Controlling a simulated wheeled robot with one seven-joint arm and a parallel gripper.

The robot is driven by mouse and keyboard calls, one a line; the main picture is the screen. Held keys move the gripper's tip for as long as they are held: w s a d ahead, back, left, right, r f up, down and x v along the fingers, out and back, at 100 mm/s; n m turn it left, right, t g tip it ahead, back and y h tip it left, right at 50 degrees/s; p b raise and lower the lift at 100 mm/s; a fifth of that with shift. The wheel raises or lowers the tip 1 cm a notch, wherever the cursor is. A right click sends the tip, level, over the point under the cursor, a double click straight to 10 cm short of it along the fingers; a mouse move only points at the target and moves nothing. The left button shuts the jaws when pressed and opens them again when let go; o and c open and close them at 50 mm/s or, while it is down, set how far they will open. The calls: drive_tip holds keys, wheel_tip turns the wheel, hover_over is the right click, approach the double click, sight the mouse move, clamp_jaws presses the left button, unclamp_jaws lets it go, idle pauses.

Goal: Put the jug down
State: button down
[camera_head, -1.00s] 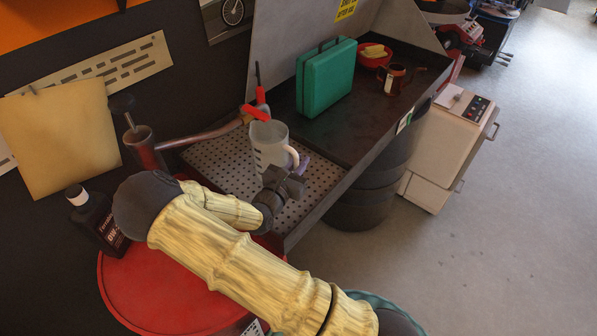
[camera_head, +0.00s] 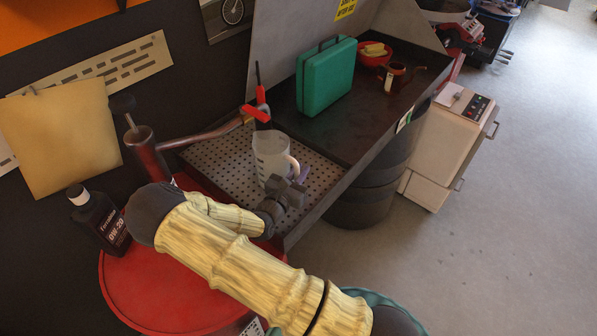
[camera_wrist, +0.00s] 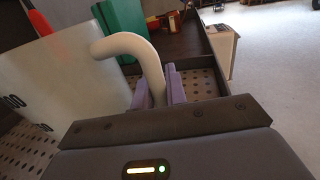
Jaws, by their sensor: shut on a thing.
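The translucent jug (camera_head: 268,155) with a pale handle is upright over the perforated metal tray (camera_head: 221,168) of the workbench in the head view. I cannot tell whether its base touches the tray. My gripper (camera_head: 300,178) is at the jug's lower right, on the handle side. In the wrist view, the jug's body (camera_wrist: 55,72) fills the left, with dark markings. Its curved handle (camera_wrist: 148,62) comes down between the purple fingers of my gripper (camera_wrist: 160,90), which are shut on it. The jug's base is not visible in the wrist view.
A red-handled tool (camera_head: 257,111) stands behind the jug. A red drum (camera_head: 165,288) with a black bottle (camera_head: 98,220) is at left.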

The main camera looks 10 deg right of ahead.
drive_tip(key=c, duration=1.5)
unclamp_jaws()
drive_tip(key=shift+a, duration=0.1)
drive_tip(key=shift+o, duration=0.3)
drive_tip(key=shift+f, duration=0.1)
drive_tip(key=shift+a, duration=0.1)
drive_tip(key=b+v, duration=0.3)
drive_tip(key=v, duration=0.9)
drive_tip(key=shift+s+b, duration=0.1)
drive_tip(key=shift+b, duration=0.25)
